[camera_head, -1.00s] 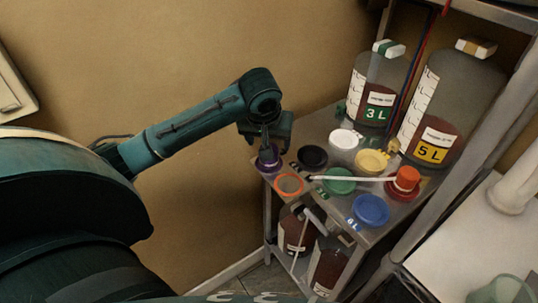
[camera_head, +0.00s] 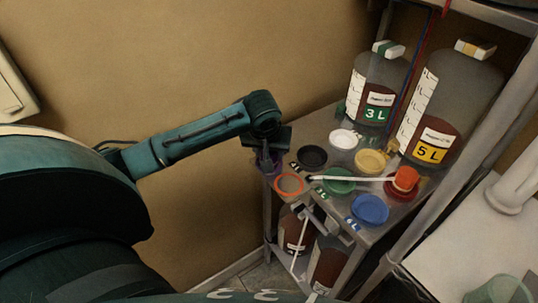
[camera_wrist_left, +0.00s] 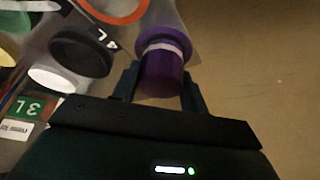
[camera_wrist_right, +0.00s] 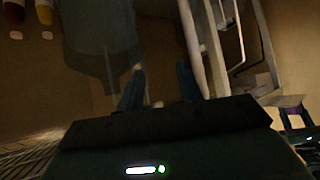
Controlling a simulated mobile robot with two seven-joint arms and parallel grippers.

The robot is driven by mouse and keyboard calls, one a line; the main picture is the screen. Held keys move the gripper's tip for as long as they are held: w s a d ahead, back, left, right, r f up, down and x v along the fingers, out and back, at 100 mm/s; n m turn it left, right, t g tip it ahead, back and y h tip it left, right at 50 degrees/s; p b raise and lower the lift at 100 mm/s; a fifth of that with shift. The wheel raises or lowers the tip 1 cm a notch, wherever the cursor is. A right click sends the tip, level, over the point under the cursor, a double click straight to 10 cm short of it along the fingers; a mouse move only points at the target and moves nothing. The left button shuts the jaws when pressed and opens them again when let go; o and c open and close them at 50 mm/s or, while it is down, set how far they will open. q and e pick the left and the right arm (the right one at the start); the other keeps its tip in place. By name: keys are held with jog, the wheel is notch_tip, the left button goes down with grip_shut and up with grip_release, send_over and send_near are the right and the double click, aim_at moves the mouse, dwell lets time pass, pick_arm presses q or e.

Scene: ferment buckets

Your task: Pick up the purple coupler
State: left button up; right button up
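The purple coupler (camera_wrist_left: 163,65) stands upright at the shelf corner in the left wrist view, with a pale ring around it. My left gripper (camera_wrist_left: 160,85) has its fingers on either side of it, with narrow gaps showing, so it looks open around the coupler. In the head view the left gripper (camera_head: 268,155) is lowered over the coupler (camera_head: 265,168) and hides most of it. My right gripper (camera_wrist_right: 160,88) is open and empty in the right wrist view, away from the coupler.
An orange ring (camera_head: 289,184) and a black lid (camera_head: 312,157) lie close to the coupler. White (camera_head: 343,138), yellow (camera_head: 371,161), green (camera_head: 339,182) and blue (camera_head: 370,209) lids cover the shelf. Bottles marked 3 L (camera_head: 377,85) and 5 L (camera_head: 450,105) stand behind.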

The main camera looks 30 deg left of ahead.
pick_arm(q)
jog(key=c, duration=0.5)
jog(key=shift+r, duration=0.1)
